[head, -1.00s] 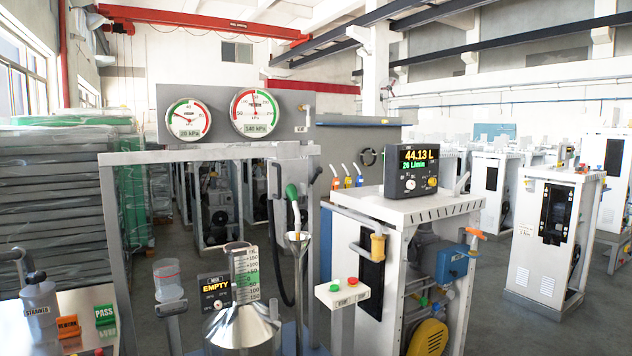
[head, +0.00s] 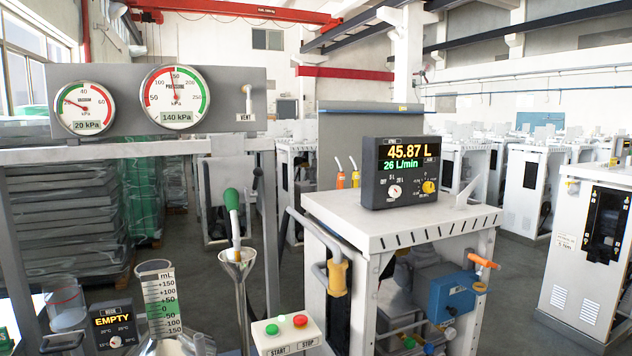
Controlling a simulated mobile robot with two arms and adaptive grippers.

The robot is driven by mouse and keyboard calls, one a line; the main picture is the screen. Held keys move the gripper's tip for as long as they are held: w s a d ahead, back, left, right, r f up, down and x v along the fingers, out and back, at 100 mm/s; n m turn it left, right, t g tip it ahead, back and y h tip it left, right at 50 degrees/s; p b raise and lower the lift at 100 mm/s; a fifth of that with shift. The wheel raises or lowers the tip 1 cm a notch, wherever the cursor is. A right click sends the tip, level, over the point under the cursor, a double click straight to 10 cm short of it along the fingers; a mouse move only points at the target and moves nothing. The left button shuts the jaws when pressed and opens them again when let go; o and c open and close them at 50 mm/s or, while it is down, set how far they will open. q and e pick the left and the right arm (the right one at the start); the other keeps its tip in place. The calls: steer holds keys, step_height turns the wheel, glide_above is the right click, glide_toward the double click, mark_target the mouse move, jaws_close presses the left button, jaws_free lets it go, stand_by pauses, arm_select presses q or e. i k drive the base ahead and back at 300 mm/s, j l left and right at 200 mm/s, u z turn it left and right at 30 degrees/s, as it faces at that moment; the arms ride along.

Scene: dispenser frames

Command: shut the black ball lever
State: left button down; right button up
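An orange handle (head: 482,261) sticks out at the frame's right side. A yellow handle (head: 337,278) hangs on a grey pipe at its left. The meter (head: 400,173) on top reads 45.87 L and 26 L/min. Neither of my grippers is in view.
Two gauges (head: 176,97) hang left. Open floor lies right of the frame, before another cabinet (head: 590,250).

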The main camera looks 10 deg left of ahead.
mark_target(258, 171)
steer(key=i+l, duration=0.75)
steer(key=l, duration=0.2)
